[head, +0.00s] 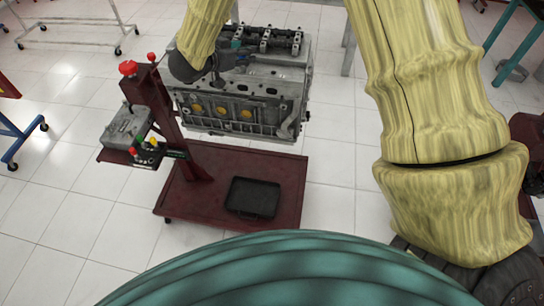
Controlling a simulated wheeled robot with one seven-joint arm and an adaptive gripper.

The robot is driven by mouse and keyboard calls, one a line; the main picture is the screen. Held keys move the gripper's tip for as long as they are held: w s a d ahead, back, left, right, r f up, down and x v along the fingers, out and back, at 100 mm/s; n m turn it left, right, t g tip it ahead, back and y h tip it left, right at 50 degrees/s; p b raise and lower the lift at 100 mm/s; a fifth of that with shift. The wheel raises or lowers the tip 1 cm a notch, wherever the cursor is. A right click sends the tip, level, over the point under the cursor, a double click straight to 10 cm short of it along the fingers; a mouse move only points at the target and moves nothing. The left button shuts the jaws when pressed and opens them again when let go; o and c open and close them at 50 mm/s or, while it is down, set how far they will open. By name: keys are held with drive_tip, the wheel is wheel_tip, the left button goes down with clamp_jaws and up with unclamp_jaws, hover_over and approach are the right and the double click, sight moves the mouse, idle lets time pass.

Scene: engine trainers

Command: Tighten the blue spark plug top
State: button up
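The grey engine block (275,85) hangs on a dark red wheeled stand at the upper middle of the head view. My gripper (218,74) is at the upper left of the engine, at the end of my yellow arm, close over its top edge. It is small and dark here, and its fingers cannot be told apart. A small blue spot (236,44) shows just right of my gripper; it may be the blue spark plug top, but it is too small to be sure. Whether my gripper touches or holds anything cannot be told.
The red stand (190,185) has a black tray (253,198) on its base. A grey box (128,125) and small red, green and yellow parts sit on its left side. White tiled floor (335,195) is clear around it. A blue-legged frame (20,140) stands at far left.

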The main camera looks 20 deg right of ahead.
drive_tip(key=shift+n+t+y+b, duration=0.6)
drive_tip(key=shift+n+t+y, duration=1.3)
drive_tip(key=shift+n, duration=0.4)
drive_tip(key=shift+d+n+t+y+b, duration=0.15)
drive_tip(key=shift+n+t+y, duration=0.3)
drive_tip(key=shift+n+y, duration=0.5)
drive_tip(key=shift+a+n+t+y+b, duration=0.15)
drive_tip(key=shift+n+t+y, duration=0.3)
drive_tip(key=shift+n+y, duration=0.45)
drive_tip(key=shift+d+y, duration=0.1)
drive_tip(key=shift+y, duration=0.25)
drive_tip(key=shift+n+y, duration=1.65)
drive_tip(key=shift+y, duration=0.05)
drive_tip(key=shift+n+g+y, duration=0.3)
drive_tip(key=shift+n+y, duration=1.7)
drive_tip(key=shift+y, duration=0.3)
drive_tip(key=shift+b+v, duration=1.25)
drive_tip(key=shift+v, duration=4.1)
drive_tip(key=s+a+f+m+g, duration=0.1)
drive_tip(key=s+f, duration=0.3)
drive_tip(key=f, duration=0.6)
drive_tip(key=s+a+f+m+g+h+b, duration=0.1)
drive_tip(key=s+f+g, duration=0.2)
drive_tip(key=f, duration=0.7)
drive_tip(key=s+a+f+g+h+b, duration=0.1)
drive_tip(key=s+f+g, duration=0.1)
drive_tip(key=s+f, duration=0.3)
drive_tip(key=shift+s+a+f+m, duration=0.3)
drive_tip(key=shift+s+f+m, duration=0.1)
drive_tip(key=shift+f, duration=2)
